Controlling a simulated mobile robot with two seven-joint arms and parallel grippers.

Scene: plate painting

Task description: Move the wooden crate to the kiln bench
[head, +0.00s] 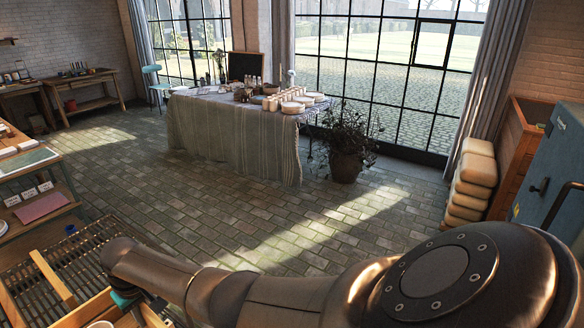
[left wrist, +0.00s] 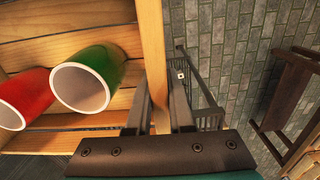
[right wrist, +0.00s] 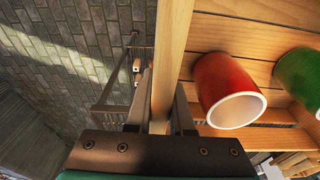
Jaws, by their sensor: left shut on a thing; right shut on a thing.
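The wooden crate (head: 84,311) shows partly at the bottom left of the head view, cut off by the frame edge and partly behind my right arm. My right gripper (head: 128,300) is at its right side; in the right wrist view its fingers (right wrist: 161,100) are shut on a crate wall (right wrist: 171,45). In the left wrist view my left gripper (left wrist: 158,100) is shut on another crate wall (left wrist: 153,40). A red cup (left wrist: 25,95) and a green cup (left wrist: 92,78) lie tilted in the crate. I cannot tell which surface is the kiln bench.
A dark slatted rack (head: 88,243) lies beside the crate. A shelf unit (head: 60,186) stands at the left. A cloth-covered table (head: 235,145) and a plant (head: 346,145) stand by the windows. Stacked cream sacks (head: 473,180) and a teal cabinet (head: 553,165) are at right. The brick floor between is clear.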

